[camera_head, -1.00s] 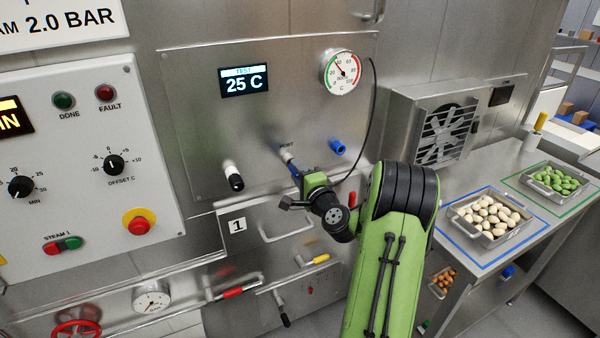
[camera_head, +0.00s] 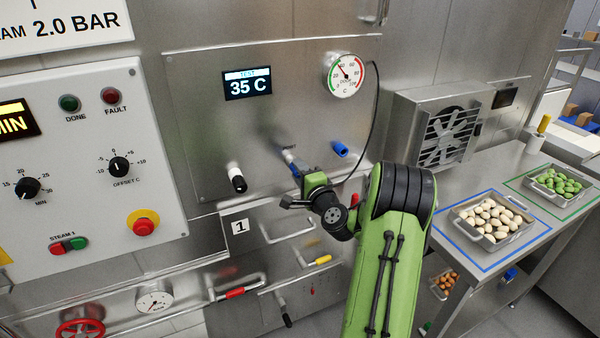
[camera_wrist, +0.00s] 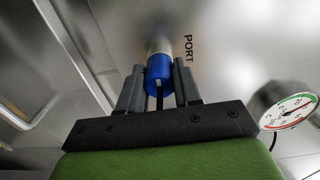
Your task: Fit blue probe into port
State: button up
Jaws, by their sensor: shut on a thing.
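The blue probe (camera_wrist: 159,70) is between the two dark fingers of my gripper (camera_wrist: 158,80), which is shut on it. Its front end meets the pale collar of the port (camera_wrist: 159,45), beside the PORT lettering. How deep it sits is hidden. In the head view, my gripper (camera_head: 299,175) is at the steel panel, and the port (camera_head: 288,155) shows just above it. Only a small bit of the blue probe (camera_head: 294,166) shows there. A dark cable leaves the probe's back end in the wrist view.
The display (camera_head: 248,84) reads 35 C. A round gauge (camera_head: 344,75) and a blue holder (camera_head: 340,149) are to the port's right. A white and black fitting (camera_head: 236,178) is to its left. A thin black cable (camera_head: 375,110) hangs down the panel. A drawer handle (camera_head: 288,232) lies below.

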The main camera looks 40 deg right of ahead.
jog(key=o, duration=1.4)
dwell(0.4)
jog(key=b+v, duration=0.5)
jog(key=v, duration=0.2)
jog(key=shift+b, duration=0.4)
